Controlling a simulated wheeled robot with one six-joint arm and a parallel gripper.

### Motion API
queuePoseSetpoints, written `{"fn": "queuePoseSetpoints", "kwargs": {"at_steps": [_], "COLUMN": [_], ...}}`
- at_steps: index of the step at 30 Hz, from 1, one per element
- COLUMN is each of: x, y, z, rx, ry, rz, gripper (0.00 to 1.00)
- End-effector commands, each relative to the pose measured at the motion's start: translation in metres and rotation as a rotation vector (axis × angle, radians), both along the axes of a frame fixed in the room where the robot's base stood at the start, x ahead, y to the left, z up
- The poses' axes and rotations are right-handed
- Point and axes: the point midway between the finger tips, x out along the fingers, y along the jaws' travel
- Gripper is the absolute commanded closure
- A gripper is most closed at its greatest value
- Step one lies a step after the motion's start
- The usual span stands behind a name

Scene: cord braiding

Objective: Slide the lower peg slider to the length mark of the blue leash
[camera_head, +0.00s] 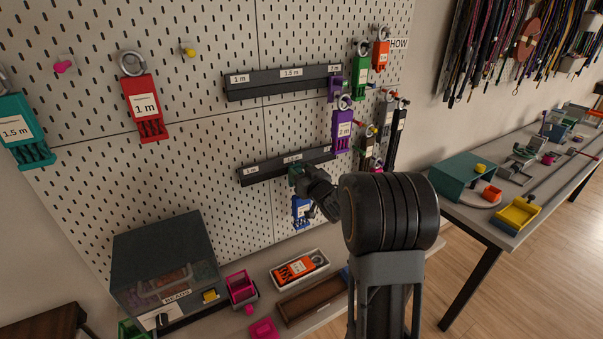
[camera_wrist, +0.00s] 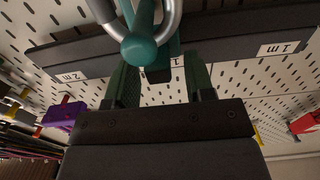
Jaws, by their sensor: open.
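The lower rail (camera_head: 262,172) is a dark bar on the pegboard, labelled 1 m and 1.5 m where it shows. In the wrist view the lower rail (camera_wrist: 225,50) appears turned round, with 2 m at left and 1 m at right. The teal peg slider (camera_wrist: 140,47) sits near the partly hidden middle label. A metal ring loops around its peg. My gripper (camera_wrist: 160,72) is open, its green fingers on either side of the slider's lower part; contact is unclear. In the head view my gripper (camera_head: 299,176) covers the slider. The blue leash (camera_head: 301,213) hangs just below; its label is unreadable.
The upper rail (camera_head: 275,87) has a purple slider (camera_head: 335,88) near 2 m. A purple leash (camera_head: 343,130) and several other leashes hang close to my arm at right. Below stand a beads box (camera_head: 165,262) and a tray with an orange leash (camera_head: 298,270).

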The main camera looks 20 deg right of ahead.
Motion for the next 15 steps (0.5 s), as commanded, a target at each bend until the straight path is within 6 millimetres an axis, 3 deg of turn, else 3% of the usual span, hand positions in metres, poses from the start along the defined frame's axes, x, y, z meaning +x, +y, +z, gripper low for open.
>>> {"fn": "queuePoseSetpoints", "kwargs": {"at_steps": [5, 15], "x": [-0.0001, -0.0003], "y": [-0.0001, -0.0002], "z": [-0.0001, 0.0], "rx": [0.0, 0.0], "ry": [0.0, 0.0], "rz": [0.0, 0.0], "gripper": [0.52, 0.85]}}
